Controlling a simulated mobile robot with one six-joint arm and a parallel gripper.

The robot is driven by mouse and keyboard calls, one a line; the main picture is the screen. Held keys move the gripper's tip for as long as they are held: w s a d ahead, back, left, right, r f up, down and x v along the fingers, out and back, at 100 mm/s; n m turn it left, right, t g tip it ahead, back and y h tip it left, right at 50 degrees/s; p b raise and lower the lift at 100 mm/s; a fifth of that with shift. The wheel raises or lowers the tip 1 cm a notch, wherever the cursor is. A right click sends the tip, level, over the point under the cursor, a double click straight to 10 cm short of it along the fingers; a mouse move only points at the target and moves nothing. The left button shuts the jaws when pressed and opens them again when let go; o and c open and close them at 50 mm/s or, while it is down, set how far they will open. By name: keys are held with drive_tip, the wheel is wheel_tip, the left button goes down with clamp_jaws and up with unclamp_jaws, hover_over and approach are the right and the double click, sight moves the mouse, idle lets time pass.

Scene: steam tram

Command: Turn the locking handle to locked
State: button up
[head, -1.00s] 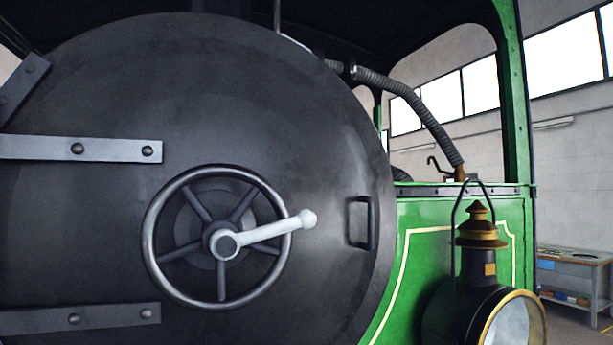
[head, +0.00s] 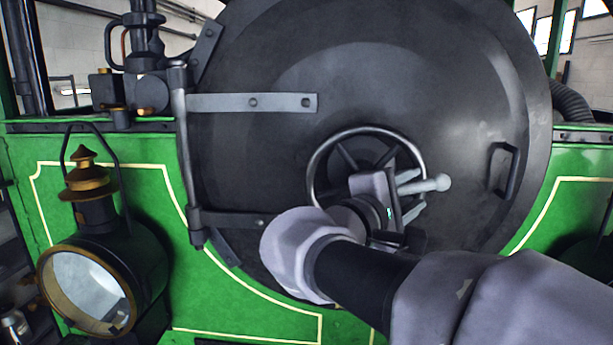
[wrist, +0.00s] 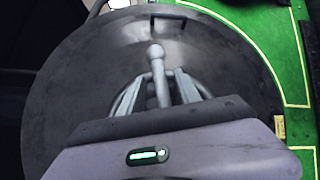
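The locking handle (head: 431,185) is a pale lever with a ball end at the centre of the round black door (head: 465,95). It points right and slightly up in the head view. In the wrist view the handle (wrist: 158,74) points away from me, its ball end beyond my fingertips. My gripper (head: 411,195) is in front of the handwheel (head: 313,172). In the wrist view my gripper (wrist: 160,87) is open, with one finger on each side of the handle and gaps visible between. The handle's hub is hidden behind my gripper.
A grab handle (head: 506,170) is on the door's right side. Hinge straps (head: 254,103) are at its left. A brass-topped lamp (head: 88,285) stands at the left, before the green front plate (head: 270,310). My arm covers the lower right.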

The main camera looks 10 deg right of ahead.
drive_tip(key=x, duration=0.2)
drive_tip(key=shift+w+d, duration=0.25)
drive_tip(key=shift+s, duration=0.1)
drive_tip(key=shift+c, duration=0.4)
clamp_jaws()
idle(0.8)
